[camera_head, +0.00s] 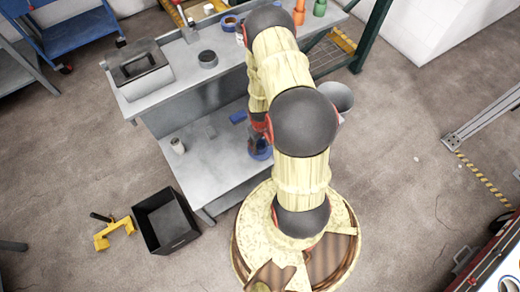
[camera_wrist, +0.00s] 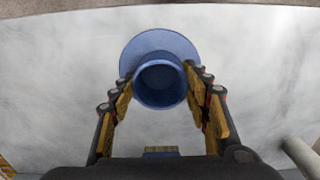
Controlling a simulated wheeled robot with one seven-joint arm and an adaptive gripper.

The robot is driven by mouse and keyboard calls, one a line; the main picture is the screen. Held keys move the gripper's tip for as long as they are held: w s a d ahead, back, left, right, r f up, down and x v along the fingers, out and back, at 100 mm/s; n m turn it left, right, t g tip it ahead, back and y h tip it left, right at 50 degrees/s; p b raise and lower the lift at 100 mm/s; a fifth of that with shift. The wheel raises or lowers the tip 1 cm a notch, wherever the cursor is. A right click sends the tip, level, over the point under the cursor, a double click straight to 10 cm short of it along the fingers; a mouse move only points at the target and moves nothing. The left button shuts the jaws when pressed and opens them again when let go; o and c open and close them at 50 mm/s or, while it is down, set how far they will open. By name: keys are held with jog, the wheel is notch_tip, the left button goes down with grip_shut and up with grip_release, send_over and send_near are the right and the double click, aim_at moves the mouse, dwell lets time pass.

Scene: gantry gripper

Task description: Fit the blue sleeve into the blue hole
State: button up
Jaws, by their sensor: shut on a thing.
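The blue sleeve (camera_wrist: 160,86) shows in the wrist view as a round, open-topped tube. My gripper (camera_wrist: 159,79) is shut on it, with one finger on each side. A wider blue disc (camera_wrist: 137,50) shows behind the sleeve; I cannot tell whether it is part of the sleeve or a separate piece, or whether there is a gap between them. In the head view a blue round shape (camera_head: 260,151) shows under my gripper, over the lower grey surface (camera_head: 212,172), partly covered by my arm. No blue hole can be made out.
A blue block (camera_head: 238,117) and a white cylinder (camera_head: 177,146) are on the lower grey surface. The upper bench holds a grey bin (camera_head: 138,66) and a dark round piece (camera_head: 208,58). A black crate (camera_head: 166,221) and a yellow tool (camera_head: 112,234) lie on the floor.

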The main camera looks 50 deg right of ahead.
jog(key=shift+c, duration=1.2)
